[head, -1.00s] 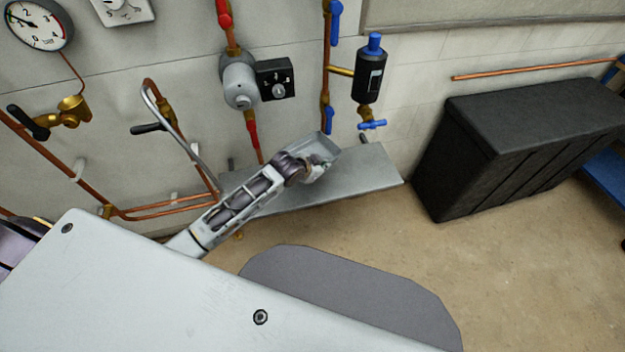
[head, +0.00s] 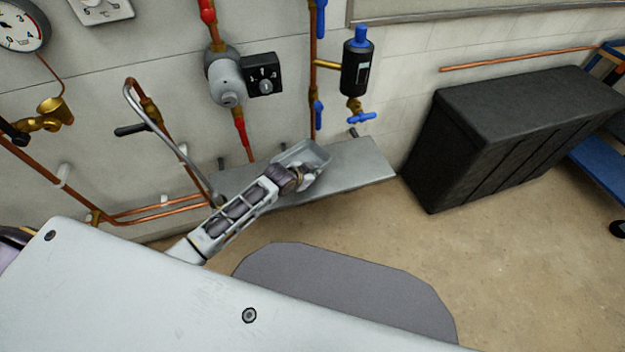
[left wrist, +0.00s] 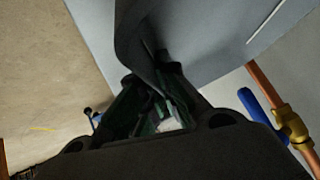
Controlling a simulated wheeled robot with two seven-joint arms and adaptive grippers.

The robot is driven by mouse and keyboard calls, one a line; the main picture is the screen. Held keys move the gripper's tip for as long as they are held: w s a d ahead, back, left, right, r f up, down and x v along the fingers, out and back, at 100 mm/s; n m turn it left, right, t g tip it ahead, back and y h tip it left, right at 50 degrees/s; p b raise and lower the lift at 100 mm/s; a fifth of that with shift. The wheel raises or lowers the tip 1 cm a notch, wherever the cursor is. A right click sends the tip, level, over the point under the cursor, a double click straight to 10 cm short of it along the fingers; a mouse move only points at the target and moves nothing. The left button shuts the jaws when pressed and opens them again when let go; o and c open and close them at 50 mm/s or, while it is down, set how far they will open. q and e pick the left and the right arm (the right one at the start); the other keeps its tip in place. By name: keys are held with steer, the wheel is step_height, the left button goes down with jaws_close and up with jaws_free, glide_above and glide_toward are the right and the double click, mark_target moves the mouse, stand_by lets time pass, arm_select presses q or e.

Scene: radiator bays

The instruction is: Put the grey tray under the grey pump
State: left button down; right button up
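The grey pump (head: 224,80) is fixed on a copper pipe on the wall, with a black control box at its right side. The grey tray (head: 312,153) is a shallow open tray over the wall shelf, right of and lower than the pump. My left gripper (head: 303,177) is at the tray's near side and looks shut on it. In the left wrist view the fingers (left wrist: 150,82) close around a thin grey edge. I cannot tell whether the tray touches the shelf. My right gripper is not in view.
The grey wall shelf (head: 358,172) lies under the tray. A black filter (head: 356,70) with blue valves hangs above it.

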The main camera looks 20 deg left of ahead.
arm_select(q)
steer(key=shift+f, duration=1.4)
steer(key=shift+f+b, duration=0.25)
steer(key=shift+b, duration=0.05)
steer(key=shift+f, duration=0.1)
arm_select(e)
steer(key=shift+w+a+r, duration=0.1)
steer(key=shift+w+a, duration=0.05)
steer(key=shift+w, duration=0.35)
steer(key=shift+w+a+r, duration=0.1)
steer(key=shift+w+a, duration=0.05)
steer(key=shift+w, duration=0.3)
arm_select(q)
steer(key=shift+f, duration=0.15)
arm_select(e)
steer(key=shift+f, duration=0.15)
arm_select(q)
steer(key=c, duration=1.6)
jaws_free()
steer(key=shift+c, duration=0.2)
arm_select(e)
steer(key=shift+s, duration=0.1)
